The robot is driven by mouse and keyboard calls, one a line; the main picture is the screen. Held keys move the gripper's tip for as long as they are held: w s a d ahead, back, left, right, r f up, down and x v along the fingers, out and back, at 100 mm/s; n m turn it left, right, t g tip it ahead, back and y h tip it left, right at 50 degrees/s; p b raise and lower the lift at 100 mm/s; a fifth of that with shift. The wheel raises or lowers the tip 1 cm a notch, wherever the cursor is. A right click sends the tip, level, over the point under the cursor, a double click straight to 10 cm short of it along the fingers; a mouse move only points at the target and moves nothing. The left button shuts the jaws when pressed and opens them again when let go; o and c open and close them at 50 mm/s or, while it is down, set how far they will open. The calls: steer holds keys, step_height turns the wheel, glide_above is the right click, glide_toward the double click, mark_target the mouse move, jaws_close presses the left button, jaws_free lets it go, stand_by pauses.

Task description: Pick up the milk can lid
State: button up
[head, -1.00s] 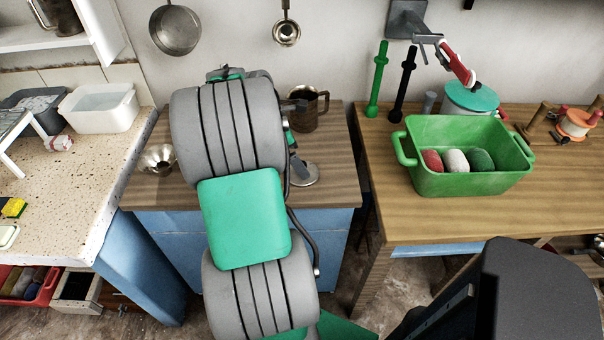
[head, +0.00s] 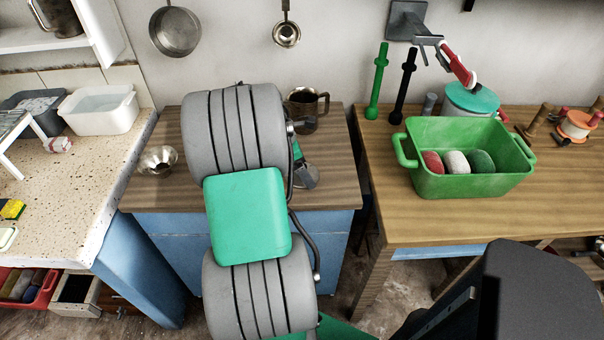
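A grey metal piece that looks like the milk can lid (head: 308,177) shows just right of my arm, over the wooden top of the blue cabinet. It looks tilted, and its left part is hidden behind my arm. My gripper is mostly hidden behind the thick grey and green arm links. Only a small green and dark part of the arm's end shows just above the lid. I cannot see the fingertips, nor whether they touch or hold the lid.
A metal mug (head: 306,108) stands behind the lid, close to my arm. A small metal funnel-like vessel (head: 158,160) stands left on the cabinet top (head: 336,190). A green basin (head: 470,182) with several coloured lumps stands on the right table (head: 420,220). Pans hang on the wall.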

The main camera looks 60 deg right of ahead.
steer(key=shift+c, duration=1.2)
steer(key=shift+r, duration=0.1)
